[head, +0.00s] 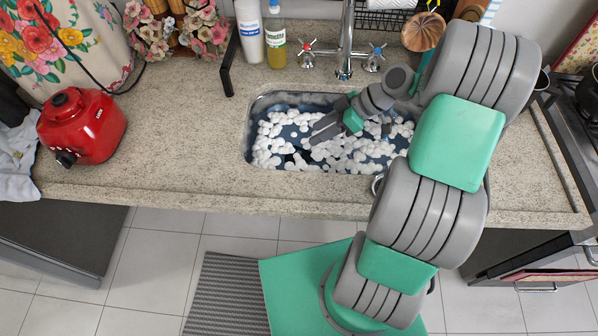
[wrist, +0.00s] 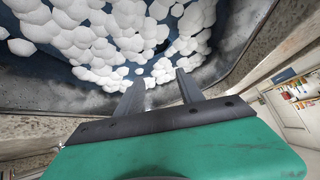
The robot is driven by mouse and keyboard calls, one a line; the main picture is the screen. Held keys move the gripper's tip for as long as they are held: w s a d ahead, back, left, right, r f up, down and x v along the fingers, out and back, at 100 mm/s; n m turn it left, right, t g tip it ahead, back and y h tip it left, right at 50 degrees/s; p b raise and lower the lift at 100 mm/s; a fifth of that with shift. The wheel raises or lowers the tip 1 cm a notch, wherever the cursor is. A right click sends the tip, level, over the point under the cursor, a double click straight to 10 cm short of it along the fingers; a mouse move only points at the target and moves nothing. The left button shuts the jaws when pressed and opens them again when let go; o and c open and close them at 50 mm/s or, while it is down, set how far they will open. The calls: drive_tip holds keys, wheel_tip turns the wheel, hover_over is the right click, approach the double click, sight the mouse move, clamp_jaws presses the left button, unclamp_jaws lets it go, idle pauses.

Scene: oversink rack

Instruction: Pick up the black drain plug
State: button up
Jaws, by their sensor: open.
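The sink (head: 249,128) is set in the stone counter and holds blue water with many white foam blobs (head: 350,158). I cannot clearly make out the black drain plug in either view; foam and dark water cover much of the basin. My gripper (head: 322,131) is over the middle of the sink, tilted down to the left. In the wrist view my gripper (wrist: 160,86) has its two dark fingers apart with nothing between them. White foam (wrist: 105,45) and the dark basin wall lie beyond the fingertips.
Faucet (head: 345,55) with two handles, white bottle (head: 249,32) and yellow-green bottle (head: 276,45) stand behind the sink. A black bracket (head: 228,68) stands to its left. A red appliance (head: 82,126) sits further left. The counter (head: 185,125) left of the sink is clear.

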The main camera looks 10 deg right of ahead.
sight(300, 155)
drive_tip(key=f, duration=0.2)
drive_tip(key=d+f+n+y+b, duration=0.1)
drive_tip(key=f, duration=0.1)
drive_tip(key=d+f+t+y+b, duration=0.1)
drive_tip(key=f, duration=0.2)
drive_tip(key=shift+s+n, duration=0.3)
drive_tip(key=shift+n, duration=0.1)
drive_tip(key=shift+s+d+f+y, duration=0.15)
drive_tip(key=shift+f+y, duration=0.1)
drive_tip(key=shift+y, duration=0.25)
drive_tip(key=shift+a+f+n, duration=0.1)
drive_tip(key=shift+a+n, duration=0.2)
drive_tip(key=x, duration=0.7)
drive_tip(key=shift+a+p, duration=0.1)
drive_tip(key=shift+p, duration=0.25)
clamp_jaws()
